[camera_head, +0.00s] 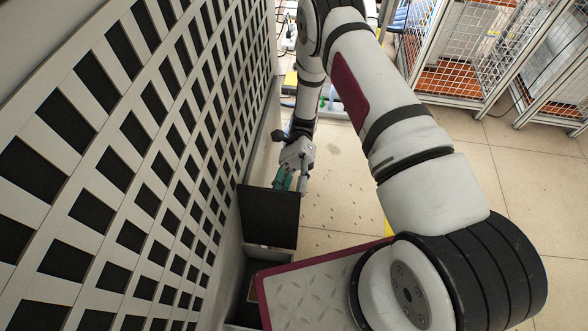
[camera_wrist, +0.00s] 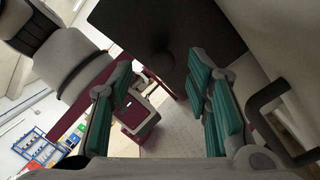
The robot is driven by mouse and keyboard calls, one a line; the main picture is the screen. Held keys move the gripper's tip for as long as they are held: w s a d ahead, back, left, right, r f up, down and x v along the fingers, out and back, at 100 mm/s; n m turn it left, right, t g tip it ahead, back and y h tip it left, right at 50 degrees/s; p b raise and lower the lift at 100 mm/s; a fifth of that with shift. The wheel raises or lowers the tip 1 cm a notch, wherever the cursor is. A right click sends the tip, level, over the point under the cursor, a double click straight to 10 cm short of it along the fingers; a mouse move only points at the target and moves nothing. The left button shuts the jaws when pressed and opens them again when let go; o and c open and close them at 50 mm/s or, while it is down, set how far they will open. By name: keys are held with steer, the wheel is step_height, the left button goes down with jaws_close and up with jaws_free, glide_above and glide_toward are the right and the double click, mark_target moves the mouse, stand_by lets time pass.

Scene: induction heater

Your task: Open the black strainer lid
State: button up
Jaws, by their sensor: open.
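The black strainer lid (camera_head: 269,217) is a flat dark square panel beside the slatted wall in the head view. It appears raised at an angle above a dark opening, but its exact angle is hard to tell. In the wrist view the dark panel (camera_wrist: 165,28) fills the top middle, beyond the fingertips. My gripper (camera_head: 289,182) is by the lid's far edge in the head view. Its teal-padded fingers stand apart in the wrist view (camera_wrist: 160,72), with nothing held between them. Whether a fingertip touches the lid is unclear.
The white slatted wall (camera_head: 130,150) rises close on the left. A dark bent handle (camera_wrist: 262,100) is at the right of the wrist view. Wire-mesh cages (camera_head: 475,50) stand at the back right. Tiled floor (camera_head: 345,190) is clear right of the lid.

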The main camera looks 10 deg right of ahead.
steer(key=v, duration=0.7)
steer(key=shift+w, duration=0.35)
steer(key=shift+d, duration=0.1)
